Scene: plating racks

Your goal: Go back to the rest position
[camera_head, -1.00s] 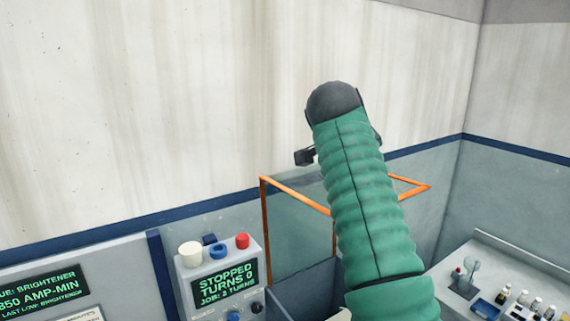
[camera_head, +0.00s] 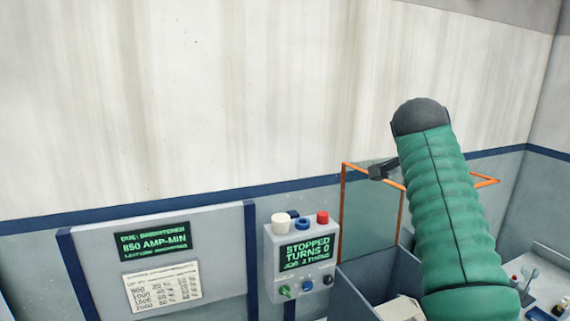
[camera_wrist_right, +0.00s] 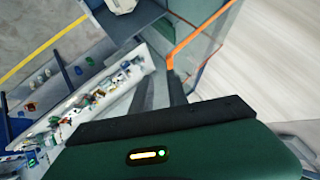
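My right arm, in a ribbed green sleeve with a dark rounded end, rises from the lower right in the head view. Only a small dark part of my right gripper (camera_head: 382,170) shows past the arm's left side, in front of the orange-edged clear screen (camera_head: 369,215). The arm hides the rest of it. In the right wrist view, dark finger shapes (camera_wrist_right: 176,88) show beyond the green wrist housing, but their gap is unclear. I see nothing held. My left gripper is not in view.
A control box (camera_head: 302,258) with knobs and a "STOPPED TURNS 0" display stands left of the screen. A grey panel (camera_head: 220,235) with a green display and a chart is further left. A tray of small bottles (camera_wrist_right: 100,100) shows in the wrist view. The upper wall is bare.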

